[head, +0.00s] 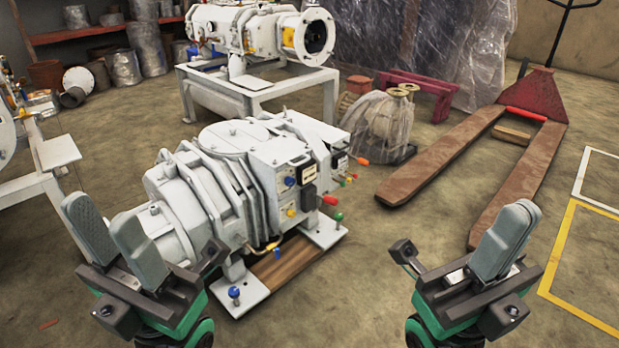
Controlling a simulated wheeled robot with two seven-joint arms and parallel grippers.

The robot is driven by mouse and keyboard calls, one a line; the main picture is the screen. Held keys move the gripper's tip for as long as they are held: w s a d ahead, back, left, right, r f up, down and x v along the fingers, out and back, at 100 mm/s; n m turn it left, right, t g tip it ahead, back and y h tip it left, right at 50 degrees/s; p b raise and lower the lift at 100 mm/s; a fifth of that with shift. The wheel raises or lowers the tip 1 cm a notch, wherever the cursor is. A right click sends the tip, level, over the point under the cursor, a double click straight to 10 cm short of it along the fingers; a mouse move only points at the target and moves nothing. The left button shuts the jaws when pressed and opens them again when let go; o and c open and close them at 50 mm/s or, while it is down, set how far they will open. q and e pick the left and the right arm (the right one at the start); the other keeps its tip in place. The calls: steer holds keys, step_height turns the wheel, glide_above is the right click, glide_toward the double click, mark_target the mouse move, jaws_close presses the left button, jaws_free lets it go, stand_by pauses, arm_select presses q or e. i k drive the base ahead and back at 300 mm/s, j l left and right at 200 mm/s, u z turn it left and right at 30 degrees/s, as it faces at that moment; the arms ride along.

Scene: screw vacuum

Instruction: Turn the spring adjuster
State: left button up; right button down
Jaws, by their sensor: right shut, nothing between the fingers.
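A white screw vacuum pump (215,190) lies in the middle of the head view. Its right end carries several small coloured parts: a red knob (330,200), a green knob (338,216), a blue knob (289,181) and an orange-red handle (363,161). I cannot tell which part is the spring adjuster. My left gripper (106,219) is open and empty, in front of the pump's left end. My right gripper (507,228) is shut and empty, at the lower right, well apart from the pump.
A second white machine (260,33) stands on a frame behind the pump. A rusty pallet jack (440,160) and a wrapped object (383,127) are at the right. Shelves (90,32) with cans are at the back left. Floor between the pump and my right gripper is clear.

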mark_target(289, 182)
steer(key=i+l+z, duration=0.15)
steer(key=z, duration=0.25)
steer(key=i+l+z, duration=0.1)
steer(key=i+z, duration=0.25)
